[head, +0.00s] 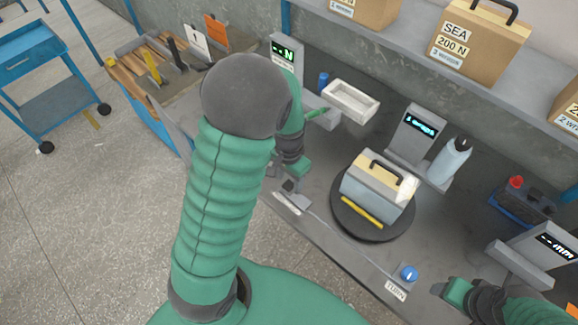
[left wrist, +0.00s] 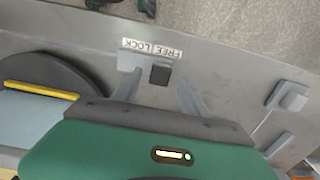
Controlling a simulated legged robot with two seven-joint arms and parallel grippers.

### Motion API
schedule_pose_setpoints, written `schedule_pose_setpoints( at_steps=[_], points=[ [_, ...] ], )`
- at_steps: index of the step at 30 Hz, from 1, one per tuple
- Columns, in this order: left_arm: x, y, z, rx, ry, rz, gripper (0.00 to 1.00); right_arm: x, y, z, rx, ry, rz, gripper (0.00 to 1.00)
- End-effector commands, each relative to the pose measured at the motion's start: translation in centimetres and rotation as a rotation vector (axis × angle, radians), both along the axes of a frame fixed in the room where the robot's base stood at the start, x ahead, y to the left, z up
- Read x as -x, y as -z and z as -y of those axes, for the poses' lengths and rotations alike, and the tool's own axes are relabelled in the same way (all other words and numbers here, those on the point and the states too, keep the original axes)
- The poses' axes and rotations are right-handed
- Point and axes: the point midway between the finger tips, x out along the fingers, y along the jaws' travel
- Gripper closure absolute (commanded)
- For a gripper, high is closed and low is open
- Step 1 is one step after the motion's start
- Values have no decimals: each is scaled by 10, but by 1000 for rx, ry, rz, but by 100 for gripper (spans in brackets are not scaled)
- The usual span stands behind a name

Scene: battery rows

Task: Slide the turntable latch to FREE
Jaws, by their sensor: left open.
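The turntable latch has a dark square knob (left wrist: 159,75) on a pale plate (left wrist: 130,62), with a FREE/LOCK label (left wrist: 152,48) beside it. The knob sits toward the right end of the plate in the left wrist view. In the head view the knob (head: 288,186) is at the bench's front edge, left of the round dark turntable (head: 340,222). My left gripper (left wrist: 160,80) is open, its two fingers on either side of the knob in the picture; contact cannot be told. My right gripper (head: 441,290) is at the lower right, its jaws unclear.
A grey case with a tan lid (head: 379,190) and a yellow strip stands on the turntable. A blue TURN knob (head: 409,273) is near the front edge. A white tray (head: 351,101), display (head: 417,133) and bottle (head: 450,160) stand behind.

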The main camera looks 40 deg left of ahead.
Motion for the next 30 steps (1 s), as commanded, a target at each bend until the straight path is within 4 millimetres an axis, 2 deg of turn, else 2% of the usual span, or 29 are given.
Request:
schedule_pose_setpoints(
  at_steps=[9,15,21,30],
  points=[
    [-2,-90,-1,0,0,7,49,0,-14,0,0,0,0,39],
    [-2,-138,-1,-1,-1,4,49,0,-19,0,0,0,0,39],
    [-1,-156,-1,0,-2,-1,49,0,-20,0,0,0,0,39],
    [-1,-157,-1,0,-2,-2,49,0,-20,0,0,0,0,39]
  ],
)
